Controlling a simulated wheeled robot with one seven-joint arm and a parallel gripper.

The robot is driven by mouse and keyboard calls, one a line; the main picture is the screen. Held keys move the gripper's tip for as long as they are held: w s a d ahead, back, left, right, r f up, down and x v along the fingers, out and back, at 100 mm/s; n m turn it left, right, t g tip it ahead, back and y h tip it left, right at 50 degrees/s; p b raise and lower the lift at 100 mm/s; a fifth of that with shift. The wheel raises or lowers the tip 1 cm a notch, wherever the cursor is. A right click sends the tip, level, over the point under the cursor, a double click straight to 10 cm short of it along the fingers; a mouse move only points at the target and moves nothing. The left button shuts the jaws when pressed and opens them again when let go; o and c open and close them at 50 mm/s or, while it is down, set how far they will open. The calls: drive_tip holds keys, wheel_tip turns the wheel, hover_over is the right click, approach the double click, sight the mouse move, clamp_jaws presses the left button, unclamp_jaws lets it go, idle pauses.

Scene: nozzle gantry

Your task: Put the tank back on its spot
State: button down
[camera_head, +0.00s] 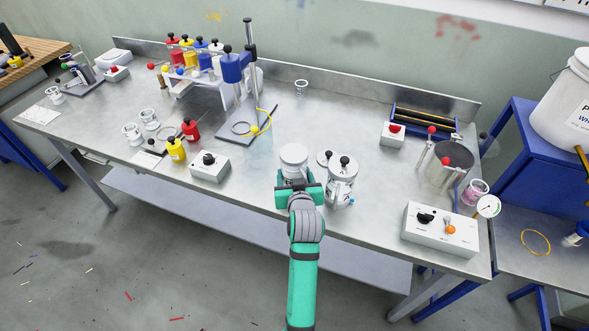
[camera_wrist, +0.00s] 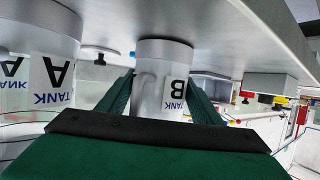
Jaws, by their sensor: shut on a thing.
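My gripper (camera_head: 298,188) is shut on a white tank (camera_head: 294,157) near the front edge of the bench. In the wrist view, which looks upside down, this tank (camera_wrist: 158,85) carries a "B" label and stands between the two fingers (camera_wrist: 163,100). Its base is at or very near the bench top; I cannot tell whether it touches. A second tank (camera_head: 342,178), with a black-knobbed lid, stands just right of it; the wrist view shows this tank (camera_wrist: 45,60) labelled "TANK A". I cannot make out a marked spot for the held tank.
A small lidded disc (camera_head: 324,158) lies behind the tanks. A control box (camera_head: 440,230) stands at the right, a grey pot (camera_head: 452,160) behind it, and a knob box (camera_head: 210,167) at the left. A blue-headed stand (camera_head: 234,95) is behind left. The bench behind the tanks is mostly clear.

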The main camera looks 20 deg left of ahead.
idle(0.3)
drive_tip(key=c, duration=0.6)
unclamp_jaws()
drive_tip(key=shift+f, duration=0.15)
drive_tip(key=shift+o, duration=0.2)
